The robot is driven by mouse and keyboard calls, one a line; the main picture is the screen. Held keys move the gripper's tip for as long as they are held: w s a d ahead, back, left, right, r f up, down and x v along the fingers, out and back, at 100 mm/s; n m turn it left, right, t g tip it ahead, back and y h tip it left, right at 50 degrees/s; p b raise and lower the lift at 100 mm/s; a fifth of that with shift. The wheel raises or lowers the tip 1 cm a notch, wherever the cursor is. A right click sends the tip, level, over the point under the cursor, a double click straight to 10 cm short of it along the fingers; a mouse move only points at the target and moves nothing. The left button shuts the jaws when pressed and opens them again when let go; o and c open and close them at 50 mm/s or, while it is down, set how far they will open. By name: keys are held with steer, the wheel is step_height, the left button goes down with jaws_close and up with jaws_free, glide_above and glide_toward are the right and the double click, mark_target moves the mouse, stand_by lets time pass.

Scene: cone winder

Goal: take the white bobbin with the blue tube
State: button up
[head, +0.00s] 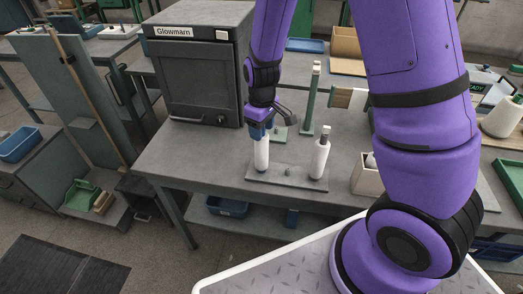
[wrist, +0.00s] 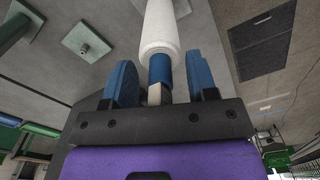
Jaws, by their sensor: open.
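The white bobbin with the blue tube (head: 262,154) stands upright on the left end of a grey peg board (head: 284,179) on the table. My gripper (head: 262,131) is right above the bobbin, pointing down, at its tube end. In the wrist view the white bobbin (wrist: 159,28) and its blue tube (wrist: 160,69) show between the two blue fingers of my gripper (wrist: 161,62). The fingers are open, with a gap on each side of the tube. A second white bobbin (head: 320,158), with a pale tube top, stands on the right end of the board.
A bare peg (head: 288,171) stands between the bobbins. Behind are a green upright post (head: 310,105) and a dark cabinet (head: 198,75). A pale box (head: 367,178) stands to the right. The table's left front part (head: 190,160) is clear.

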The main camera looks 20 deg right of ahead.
steer(key=c, duration=0.9)
steer(key=shift+r, duration=0.1)
